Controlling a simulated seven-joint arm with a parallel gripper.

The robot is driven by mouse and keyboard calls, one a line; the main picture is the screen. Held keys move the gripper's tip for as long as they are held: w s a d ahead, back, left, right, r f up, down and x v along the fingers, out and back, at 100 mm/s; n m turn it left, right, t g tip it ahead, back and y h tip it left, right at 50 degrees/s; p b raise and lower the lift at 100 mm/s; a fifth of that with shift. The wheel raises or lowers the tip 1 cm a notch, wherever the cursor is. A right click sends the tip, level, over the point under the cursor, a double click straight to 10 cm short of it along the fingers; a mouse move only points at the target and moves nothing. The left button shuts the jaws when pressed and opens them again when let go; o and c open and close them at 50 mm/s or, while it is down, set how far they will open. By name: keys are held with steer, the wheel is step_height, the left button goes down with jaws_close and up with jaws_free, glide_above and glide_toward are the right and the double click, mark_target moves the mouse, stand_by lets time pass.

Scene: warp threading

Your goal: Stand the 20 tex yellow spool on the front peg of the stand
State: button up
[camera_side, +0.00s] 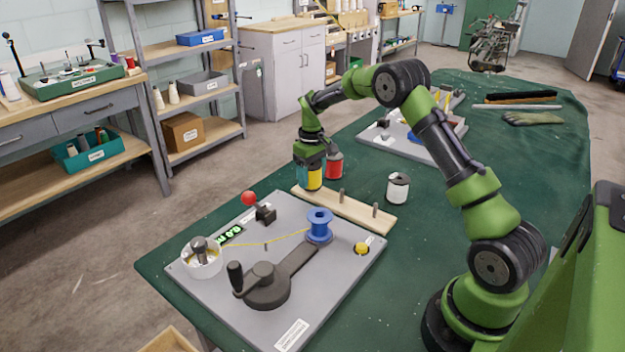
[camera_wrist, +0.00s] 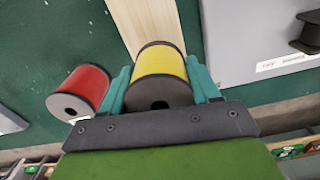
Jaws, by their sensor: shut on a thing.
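The yellow spool (camera_side: 315,178) has dark end flanges. It is upright at the left end of the wooden stand (camera_side: 352,213) in the side view. My gripper (camera_side: 310,166) is above and around it, its teal fingers shut on its sides. In the wrist view the yellow spool (camera_wrist: 160,65) sits between the fingers (camera_wrist: 161,88), with the pale wood of the stand (camera_wrist: 140,18) beyond it. Two bare grey pegs stand on the board, at its middle and right. Any peg under the spool is hidden, and I cannot tell whether the spool touches the board.
A red spool (camera_side: 334,167) stands close behind the yellow one, also beside my gripper in the wrist view (camera_wrist: 81,92). A white spool (camera_side: 398,189) stands behind the board. A grey winder plate (camera_side: 310,300) with a crank and blue spool lies in front.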

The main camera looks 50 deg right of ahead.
steer(key=shift+f, duration=0.7)
steer(key=o, duration=1.2)
steer(key=shift+c, duration=0.2)
step_height(320, 180, up, 16)
steer(key=s+a+r+m+t+y, duration=0.1)
steer(key=s+a+r+t, duration=0.2)
steer(key=s+a, duration=0.8)
steer(key=s+a+r+m+t+y, duration=0.1)
steer(key=s+a+r+t, duration=0.2)
steer(key=s+a, duration=0.7)
steer(key=s+t, duration=0.1)
steer(key=s, duration=0.4)
steer(key=shift+s+a+m, duration=0.25)
steer(key=shift+a+m, duration=0.05)
steer(key=shift+a, duration=0.1)
